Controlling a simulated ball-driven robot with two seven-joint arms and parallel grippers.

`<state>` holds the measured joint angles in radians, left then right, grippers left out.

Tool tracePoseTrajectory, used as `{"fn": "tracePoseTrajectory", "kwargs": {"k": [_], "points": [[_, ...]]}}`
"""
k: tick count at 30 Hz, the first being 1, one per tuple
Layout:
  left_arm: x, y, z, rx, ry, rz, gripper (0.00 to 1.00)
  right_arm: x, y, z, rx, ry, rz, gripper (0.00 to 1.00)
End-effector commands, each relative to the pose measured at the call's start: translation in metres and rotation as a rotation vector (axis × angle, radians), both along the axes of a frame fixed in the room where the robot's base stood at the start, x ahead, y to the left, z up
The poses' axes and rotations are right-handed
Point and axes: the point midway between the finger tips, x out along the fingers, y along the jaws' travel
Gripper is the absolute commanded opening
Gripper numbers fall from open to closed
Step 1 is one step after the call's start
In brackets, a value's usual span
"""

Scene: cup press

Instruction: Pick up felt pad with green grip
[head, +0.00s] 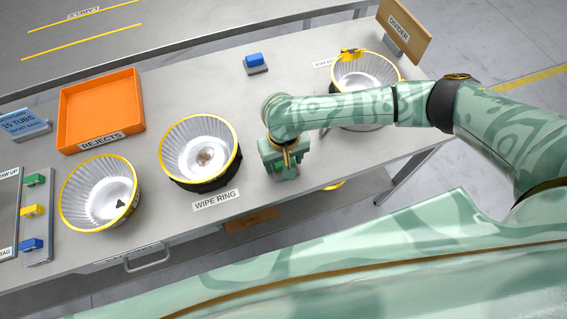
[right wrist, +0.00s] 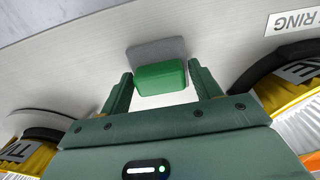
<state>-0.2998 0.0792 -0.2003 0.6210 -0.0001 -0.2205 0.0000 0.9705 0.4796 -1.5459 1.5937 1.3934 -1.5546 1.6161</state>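The felt pad is a grey slab with a green block grip (right wrist: 160,78) on it, lying on the grey table in the right wrist view. The felt pad's grey part (right wrist: 155,48) shows beyond the grip. My right gripper (right wrist: 161,88) is open, with one finger on each side of the green grip and small gaps showing. In the head view my right gripper (head: 284,166) points down at the table's near side, right of the middle tub, and mostly hides the pad. My left gripper is out of view.
Yellow-rimmed tubs stand at left (head: 99,194), middle (head: 200,152) and right (head: 365,72). A blue-gripped pad (head: 255,62) lies at the back. An orange rejects tray (head: 101,108) and a rack with green, yellow and blue pieces (head: 36,212) are at left. A divider (head: 405,32) stands back right.

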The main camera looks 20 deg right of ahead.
Motion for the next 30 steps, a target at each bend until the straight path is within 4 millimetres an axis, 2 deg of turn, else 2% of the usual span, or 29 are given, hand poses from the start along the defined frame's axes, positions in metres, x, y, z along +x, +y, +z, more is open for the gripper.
{"fn": "tracePoseTrajectory", "kwargs": {"k": [11, 14, 18, 20, 25, 30], "points": [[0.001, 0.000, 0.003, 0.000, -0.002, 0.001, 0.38, 0.000, 0.000, 0.004, 0.000, -0.001, -0.001, 0.40], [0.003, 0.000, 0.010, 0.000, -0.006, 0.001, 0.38, 0.000, 0.000, 0.014, 0.000, -0.002, -0.001, 0.40], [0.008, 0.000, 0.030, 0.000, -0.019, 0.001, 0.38, 0.000, 0.000, 0.041, 0.000, -0.004, 0.000, 0.40], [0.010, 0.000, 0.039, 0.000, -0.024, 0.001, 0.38, -0.011, 0.008, 0.054, 0.002, -0.003, 0.004, 0.40], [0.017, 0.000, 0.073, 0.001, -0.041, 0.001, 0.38, -0.041, 0.028, 0.101, 0.003, -0.004, 0.005, 0.40], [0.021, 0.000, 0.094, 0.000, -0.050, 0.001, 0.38, -0.081, 0.053, 0.118, 0.002, 0.000, 0.005, 0.40]]}}
